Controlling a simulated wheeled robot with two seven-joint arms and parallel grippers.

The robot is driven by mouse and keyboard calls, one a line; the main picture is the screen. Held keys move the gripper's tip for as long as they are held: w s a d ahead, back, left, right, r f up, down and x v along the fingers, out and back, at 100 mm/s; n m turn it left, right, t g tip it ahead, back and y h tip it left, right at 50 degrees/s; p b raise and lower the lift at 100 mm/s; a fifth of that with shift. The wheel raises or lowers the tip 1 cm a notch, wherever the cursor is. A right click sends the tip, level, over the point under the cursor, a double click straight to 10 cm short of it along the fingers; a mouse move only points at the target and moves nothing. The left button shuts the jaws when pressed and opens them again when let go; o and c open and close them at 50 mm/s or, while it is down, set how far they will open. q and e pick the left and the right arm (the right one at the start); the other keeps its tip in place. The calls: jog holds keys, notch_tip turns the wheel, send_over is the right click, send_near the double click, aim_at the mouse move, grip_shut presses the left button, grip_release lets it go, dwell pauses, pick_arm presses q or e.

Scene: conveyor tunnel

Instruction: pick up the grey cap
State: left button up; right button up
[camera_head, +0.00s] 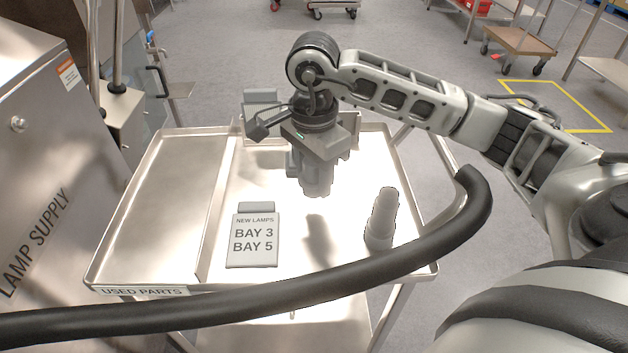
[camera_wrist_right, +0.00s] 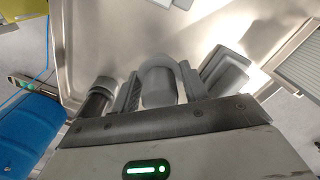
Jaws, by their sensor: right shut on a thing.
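My right gripper (camera_head: 316,188) is over the right part of the steel cart tray, pointing down. It is shut on the grey cap, a rounded grey piece (camera_wrist_right: 159,84) that shows between the two fingers in the right wrist view. In the head view the cap is hard to tell apart from the grey fingers. A shadow lies on the tray in front of the gripper. My left gripper is not in view.
A grey stepped, tapering part (camera_head: 381,222) stands on the tray at the front right. A sign (camera_head: 254,240) reading "NEW LAMPS BAY 3 BAY 5" stands left of it. The tray's left compartment (camera_head: 160,215) is empty. A lamp supply cabinet (camera_head: 45,170) is at the left.

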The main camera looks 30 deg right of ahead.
jog(key=s+a+r, duration=0.7)
jog(key=s+r, duration=0.1)
jog(key=s, duration=0.2)
jog(key=shift+s+a+r, duration=0.15)
jog(key=shift+a+r, duration=0.05)
jog(key=shift+a, duration=0.05)
